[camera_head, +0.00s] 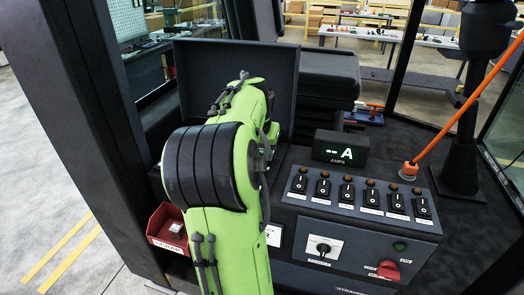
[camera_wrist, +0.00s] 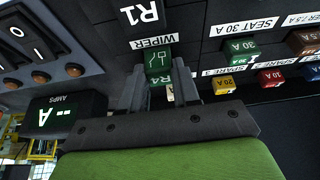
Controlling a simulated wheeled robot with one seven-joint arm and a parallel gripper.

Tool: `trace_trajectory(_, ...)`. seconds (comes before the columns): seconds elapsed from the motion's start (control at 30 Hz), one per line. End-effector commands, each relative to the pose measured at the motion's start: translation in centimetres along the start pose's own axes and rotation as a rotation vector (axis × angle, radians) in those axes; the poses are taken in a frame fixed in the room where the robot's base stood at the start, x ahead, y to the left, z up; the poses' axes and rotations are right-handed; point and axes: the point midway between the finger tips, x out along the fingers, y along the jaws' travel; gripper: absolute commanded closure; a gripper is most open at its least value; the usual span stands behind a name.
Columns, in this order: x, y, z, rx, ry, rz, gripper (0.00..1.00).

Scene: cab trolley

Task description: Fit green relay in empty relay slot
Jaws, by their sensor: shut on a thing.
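In the wrist view, my gripper (camera_wrist: 161,85) is shut on a green relay (camera_wrist: 159,61), which has a white switch symbol on its face. The relay is between the two grey fingertips, close to the dark fuse panel (camera_wrist: 205,14). It is beside the WIPER label (camera_wrist: 154,42), with an R4 mark showing at its other side. The slot itself is hidden behind the relay and fingers, so I cannot tell whether the relay is seated or just in front of it. In the head view, my arm hides the gripper, relay and slot.
Several fuses, including a green one (camera_wrist: 239,48) and a yellow one (camera_wrist: 223,84), sit right of the gripper. The switch console (camera_head: 352,215) and amps display (camera_head: 340,148) stand right of my arm. A red bin (camera_head: 167,232) holding a pale object is at left. An open lid (camera_head: 240,70) stands behind.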

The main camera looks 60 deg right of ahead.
Motion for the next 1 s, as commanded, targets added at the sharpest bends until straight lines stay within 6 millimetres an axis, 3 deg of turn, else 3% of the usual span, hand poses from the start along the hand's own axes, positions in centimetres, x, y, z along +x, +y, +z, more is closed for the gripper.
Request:
trace_trajectory(0.13, 0.0, 0.0, 0.0, 0.000, 0.000, 0.000, 0.99)
trace_trajectory(0.17, 0.0, 0.0, 0.0, 0.000, 0.000, 0.000, 0.66)
trace_trajectory(0.33, 0.0, 0.0, 0.0, 0.000, 0.000, 0.000, 0.40)
trace_trajectory(0.67, -0.5, 0.0, 0.0, 0.000, 0.001, -0.001, 0.39)
trace_trajectory(0.77, -2.3, -0.1, -0.1, -0.001, 0.004, -0.003, 0.39)
trace_trajectory(1.0, -9.2, -0.1, -0.2, -0.002, 0.005, -0.004, 0.39)
